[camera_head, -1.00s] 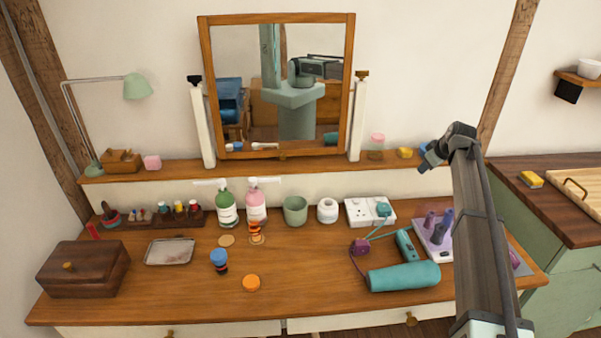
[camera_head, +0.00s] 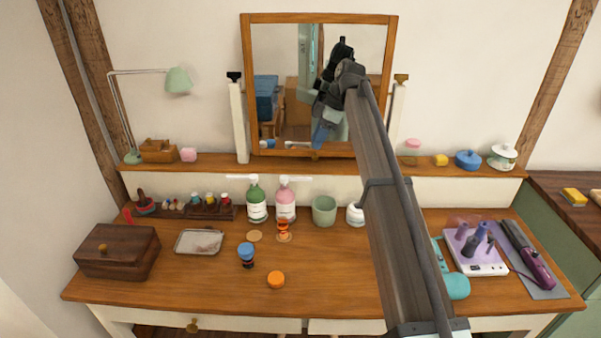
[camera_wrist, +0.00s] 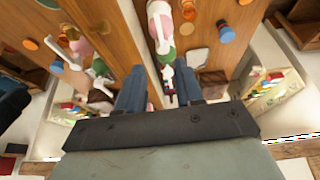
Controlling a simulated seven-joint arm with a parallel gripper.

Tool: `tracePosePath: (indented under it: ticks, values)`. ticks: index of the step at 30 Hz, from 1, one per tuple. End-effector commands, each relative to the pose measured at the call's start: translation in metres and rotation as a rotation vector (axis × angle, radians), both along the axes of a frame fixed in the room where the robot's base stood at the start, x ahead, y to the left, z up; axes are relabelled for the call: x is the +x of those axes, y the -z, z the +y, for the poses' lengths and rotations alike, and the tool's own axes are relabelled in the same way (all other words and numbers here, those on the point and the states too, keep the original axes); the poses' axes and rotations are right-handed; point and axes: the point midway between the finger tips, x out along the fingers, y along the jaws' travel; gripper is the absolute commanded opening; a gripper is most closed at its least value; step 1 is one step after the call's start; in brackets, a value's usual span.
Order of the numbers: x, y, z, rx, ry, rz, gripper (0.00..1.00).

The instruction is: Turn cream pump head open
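A green bottle (camera_head: 256,208) and a pink bottle (camera_head: 284,207) stand side by side at the back of the dressing table. Each has a white pump head, the green one's nozzle (camera_head: 240,177) pointing left and the pink one's (camera_head: 298,178) pointing right. I cannot tell which is the cream pump. In the wrist view, pink and green bottle shapes (camera_wrist: 160,28) appear above the fingers, with similar shapes at left, perhaps reflections. My gripper (camera_wrist: 160,92) is open, its blue fingers apart, with nothing clearly held. In the head view my arm ends before the mirror, up and right of the bottles; its fingertips are unclear there.
The mirror (camera_head: 394,50) stands behind my arm. A green cup (camera_head: 324,211) and a white jar (camera_head: 354,215) stand right of the bottles. The front middle of the tabletop is mostly clear.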

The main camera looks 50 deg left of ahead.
Motion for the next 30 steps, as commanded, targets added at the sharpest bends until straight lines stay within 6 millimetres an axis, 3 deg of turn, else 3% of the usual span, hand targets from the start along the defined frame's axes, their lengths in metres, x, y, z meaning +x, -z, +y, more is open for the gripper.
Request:
tracePosePath:
  ticks: [5, 21, 30]
  values:
    - [-0.006, 0.014, 0.004, -0.002, -0.005, 0.002, 0.36]
    - [-0.03, 0.098, 0.029, -0.001, -0.003, 0.001, 0.36]
    - [-0.037, 0.123, 0.036, -0.001, -0.002, 0.001, 0.36]
